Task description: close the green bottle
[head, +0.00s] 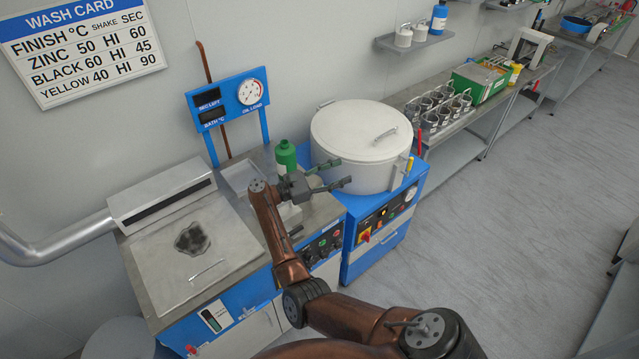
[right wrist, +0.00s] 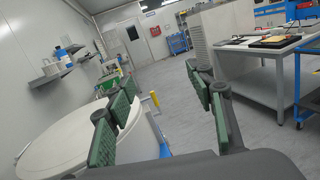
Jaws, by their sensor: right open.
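The green bottle (head: 286,154) stands upright on the metal bench at the back, between the gauge stand and the big white round vessel. Its lower part is hidden behind my right gripper, and I cannot tell whether a cap is on it. My right gripper (head: 342,172) is in front of the bottle and a little to its right, with fingers pointing right toward the vessel. It is open, and the right wrist view shows nothing between its fingers (right wrist: 160,80). The bottle does not show in the right wrist view. My left gripper is not in view.
The white lidded vessel (head: 352,135) stands close beyond my right fingers and also shows in the right wrist view (right wrist: 65,145). A gauge stand (head: 248,90) rises behind the bench. The floor (head: 480,220) at right is clear.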

